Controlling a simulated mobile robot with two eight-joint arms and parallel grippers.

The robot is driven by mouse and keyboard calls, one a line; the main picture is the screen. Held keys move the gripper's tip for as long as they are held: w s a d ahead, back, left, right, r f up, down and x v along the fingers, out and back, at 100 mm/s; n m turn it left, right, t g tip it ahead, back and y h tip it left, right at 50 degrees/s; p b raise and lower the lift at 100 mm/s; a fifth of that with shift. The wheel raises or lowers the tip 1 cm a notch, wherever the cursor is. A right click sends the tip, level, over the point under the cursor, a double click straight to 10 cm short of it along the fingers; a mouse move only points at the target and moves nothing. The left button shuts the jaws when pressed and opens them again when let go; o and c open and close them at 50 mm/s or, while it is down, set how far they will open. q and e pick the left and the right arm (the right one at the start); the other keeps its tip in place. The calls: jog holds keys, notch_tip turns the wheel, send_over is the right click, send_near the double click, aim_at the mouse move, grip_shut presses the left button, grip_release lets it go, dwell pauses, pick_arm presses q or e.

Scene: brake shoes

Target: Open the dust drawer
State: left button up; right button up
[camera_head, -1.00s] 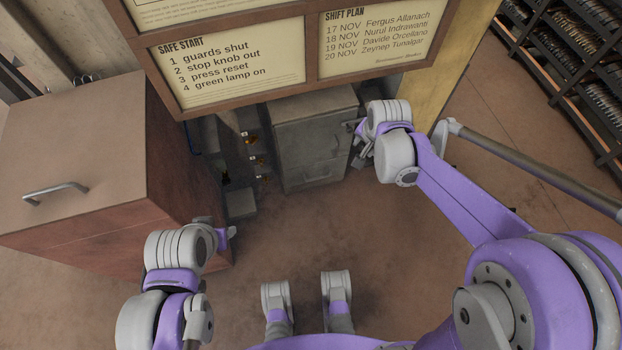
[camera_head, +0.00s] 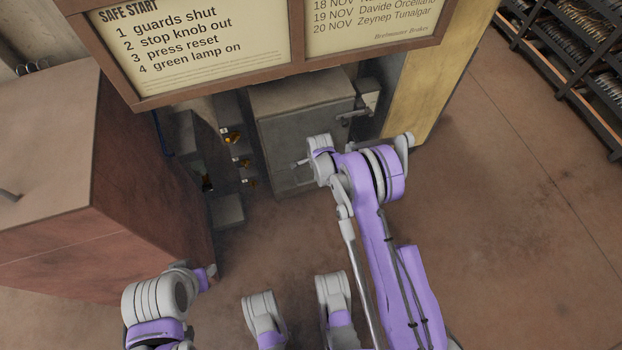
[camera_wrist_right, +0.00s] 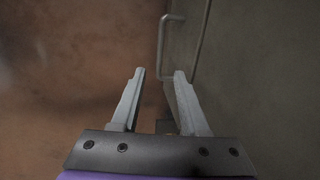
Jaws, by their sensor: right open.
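The grey metal cabinet (camera_head: 292,125) stands under the notice board. The front of its low dust drawer (camera_head: 282,187) is partly hidden by my right arm in the head view. My right gripper (camera_head: 301,163) is in front of the cabinet's lower face.
A large brown box-like cabinet (camera_head: 150,205) stands at the left. The notice board (camera_head: 210,45) overhangs the grey cabinet. A yellow post (camera_head: 435,75) stands to its right, and a dark rack (camera_head: 575,75) is at the far right. The floor in front is clear.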

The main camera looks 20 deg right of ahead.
aim_at(313, 180)
jog(key=f, duration=0.3)
jog(key=w+f+b, duration=0.1)
jog(key=f, duration=0.2)
jog(key=f+b, duration=0.1)
jog(key=f, duration=0.2)
jog(key=shift+w+f, duration=0.1)
jog(key=shift+w, duration=0.3)
grip_shut()
dwell(0.9)
